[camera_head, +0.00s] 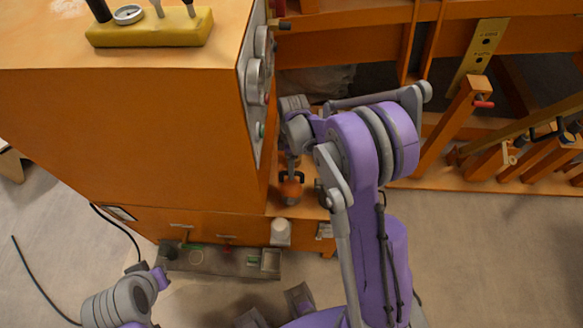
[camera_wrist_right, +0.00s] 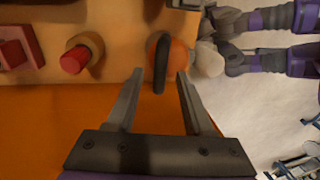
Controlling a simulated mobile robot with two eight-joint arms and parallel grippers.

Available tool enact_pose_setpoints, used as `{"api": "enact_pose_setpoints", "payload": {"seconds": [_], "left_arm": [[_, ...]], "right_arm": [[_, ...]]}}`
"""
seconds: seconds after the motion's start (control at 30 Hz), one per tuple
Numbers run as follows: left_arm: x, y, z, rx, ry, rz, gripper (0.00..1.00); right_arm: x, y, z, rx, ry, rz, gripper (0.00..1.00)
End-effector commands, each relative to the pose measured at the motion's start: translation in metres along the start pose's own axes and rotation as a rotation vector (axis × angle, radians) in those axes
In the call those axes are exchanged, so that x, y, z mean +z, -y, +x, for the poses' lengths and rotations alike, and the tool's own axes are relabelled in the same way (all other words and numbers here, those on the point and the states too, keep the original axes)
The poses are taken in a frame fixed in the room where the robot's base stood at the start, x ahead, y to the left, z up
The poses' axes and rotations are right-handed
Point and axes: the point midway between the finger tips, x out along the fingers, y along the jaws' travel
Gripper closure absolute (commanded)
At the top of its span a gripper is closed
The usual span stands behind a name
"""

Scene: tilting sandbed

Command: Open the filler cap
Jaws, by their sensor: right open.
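The filler cap looks to be the round orange knob (camera_head: 291,189) with a dark loop-like bar, low beside the orange cabinet. In the right wrist view the orange knob (camera_wrist_right: 178,57) and its upright dark bar (camera_wrist_right: 161,62) show just beyond my fingertips. My right gripper (camera_head: 292,172) is at the knob in the head view. In the wrist view my right gripper (camera_wrist_right: 157,75) is open, one finger on either side of the dark bar's line. I cannot tell whether a finger touches it. My left gripper cannot be made out; only part of my left arm shows at lower left.
A red button (camera_wrist_right: 74,60) and a red block (camera_wrist_right: 12,55) sit left of the knob. A white cup-like piece (camera_head: 281,232) stands just in front. The orange cabinet (camera_head: 130,130) with gauges (camera_head: 253,80) rises close on the left. Orange beams and levers (camera_head: 455,125) fill the right.

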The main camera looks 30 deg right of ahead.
Motion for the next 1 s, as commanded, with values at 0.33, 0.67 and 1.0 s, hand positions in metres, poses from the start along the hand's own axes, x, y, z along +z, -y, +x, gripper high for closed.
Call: {"api": "enact_pose_setpoints", "payload": {"seconds": [0.33,0.67,1.0], "left_arm": [[0.0003,0.0,0.0003,0.0,0.0,0.0,1.0],[0.0003,0.0,0.0003,0.0,0.0,0.0,1.0],[0.0002,0.0,0.0003,0.0,0.0,0.0,1.0]], "right_arm": [[-0.0001,0.0002,0.0094,0.0,0.0,0.0,0.48],[-0.0001,0.0002,0.0091,0.001,0.0,0.0,0.95],[-0.0001,0.0001,0.009,0.001,0.0,0.0,1.0]]}}
